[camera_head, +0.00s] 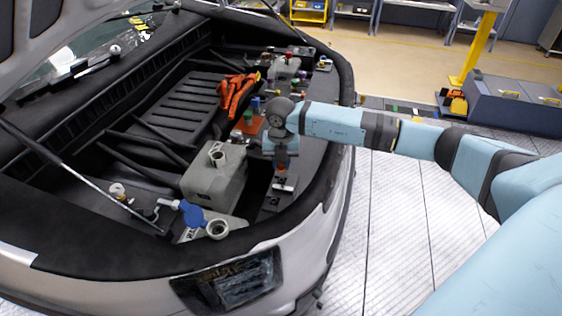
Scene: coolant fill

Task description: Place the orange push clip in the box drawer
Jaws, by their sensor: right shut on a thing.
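My right gripper (281,165) points down over the front right edge of the engine bay, above a dark rail with a small metal plate. It is shut on a small orange piece, which looks like the orange push clip (281,171); the fingers hide most of it. I cannot tell whether the clip still touches the plate below. A blue-grey box (515,112) with yellow drawer handles stands on the floor at the right; I cannot tell whether a drawer is open. My left gripper is not in view.
A grey reservoir (216,178) and a blue cap (193,214) lie left of the gripper. Orange pliers-like tools (236,92) lie farther back. The raised hood and its prop rod (75,175) are at left. An orange object (455,103) sits beside the box.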

